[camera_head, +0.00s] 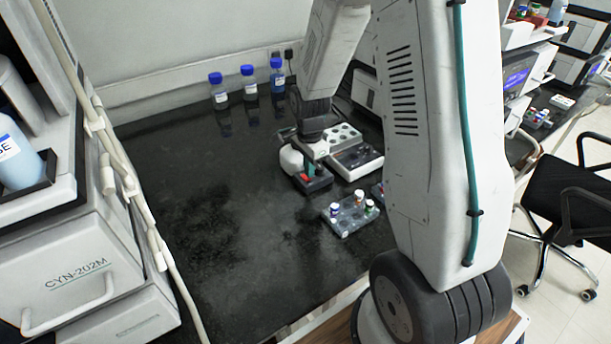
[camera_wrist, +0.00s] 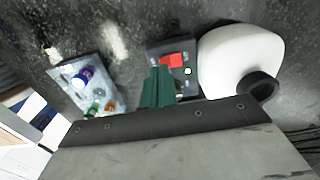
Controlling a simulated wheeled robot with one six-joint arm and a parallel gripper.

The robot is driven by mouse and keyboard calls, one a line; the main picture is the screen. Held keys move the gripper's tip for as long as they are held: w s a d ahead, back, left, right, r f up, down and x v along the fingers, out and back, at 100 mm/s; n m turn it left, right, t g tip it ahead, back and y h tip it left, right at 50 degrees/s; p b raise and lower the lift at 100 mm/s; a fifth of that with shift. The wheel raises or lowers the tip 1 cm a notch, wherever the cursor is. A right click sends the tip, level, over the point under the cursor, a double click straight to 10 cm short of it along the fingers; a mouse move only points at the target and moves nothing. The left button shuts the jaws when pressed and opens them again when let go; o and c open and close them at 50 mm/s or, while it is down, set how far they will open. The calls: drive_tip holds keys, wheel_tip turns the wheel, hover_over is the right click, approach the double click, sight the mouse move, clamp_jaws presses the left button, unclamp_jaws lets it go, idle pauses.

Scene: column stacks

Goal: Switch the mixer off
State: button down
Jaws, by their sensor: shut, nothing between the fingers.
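The mixer has a white rounded body (camera_head: 290,160) and a dark base (camera_head: 317,186) on the black bench. In the wrist view its white body (camera_wrist: 232,62) ends in a black round cup (camera_wrist: 258,86). A red switch (camera_wrist: 172,60) sits on the dark base, with a small pale greenish light (camera_wrist: 187,71) beside it. My gripper (camera_wrist: 158,84) has its green fingers shut and empty, with the tips close to the red switch. I cannot tell whether they touch it. My arm partly hides the mixer in the head view.
A rack with small capped vials (camera_head: 352,213) stands just in front of the mixer. A white and grey device with round wells (camera_head: 352,158) is right behind it. Blue-capped bottles (camera_head: 248,85) stand along the wall. The bench left of the mixer is clear.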

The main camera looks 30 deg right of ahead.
drive_tip(key=shift+f, duration=0.75)
idle(0.3)
drive_tip(key=shift+r, duration=2.55)
drive_tip(key=shift+s+a+n, duration=0.1)
drive_tip(key=shift+s+n, duration=0.3)
drive_tip(key=shift+n, duration=0.3)
drive_tip(key=s+a+r+n, duration=0.5)
drive_tip(key=s+r+n, duration=0.3)
drive_tip(key=s+r, duration=0.3)
drive_tip(key=s+a+r+n+t, duration=0.1)
drive_tip(key=s+a+r+n, duration=0.4)
drive_tip(key=s, duration=0.9)
drive_tip(key=shift+a+r+n, duration=0.15)
drive_tip(key=shift+r+n, duration=1.65)
drive_tip(key=shift+r, duration=1.05)
